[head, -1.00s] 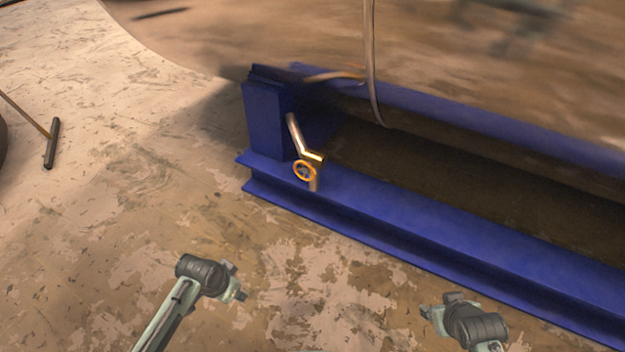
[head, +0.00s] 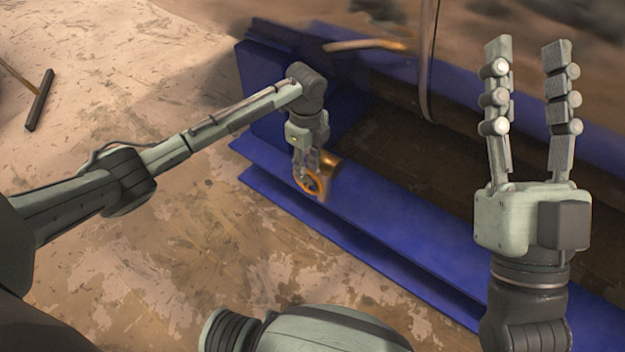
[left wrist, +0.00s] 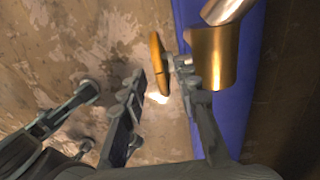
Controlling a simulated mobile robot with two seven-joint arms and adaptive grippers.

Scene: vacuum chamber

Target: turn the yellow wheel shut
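The yellow wheel (head: 302,184), a small orange-gold ring, sits on the brass valve (head: 331,166) at the blue frame's near left end. My left gripper (head: 313,168) points down at it from above and partly covers the valve. In the left wrist view the wheel (left wrist: 157,58) is edge-on between the tips of my open left gripper (left wrist: 156,72). One finger lies between the wheel and the brass body (left wrist: 210,58); a gap shows between the wheel and the other finger. Contact cannot be told. My right gripper (head: 527,70) is open and empty, fingers upward.
The blue frame (head: 400,232) runs from the left toward the lower right. A metal pipe (head: 370,45) and a hanging cable (head: 427,60) are behind the valve. A broom-like tool (head: 40,100) lies at far left. The floor in front is open.

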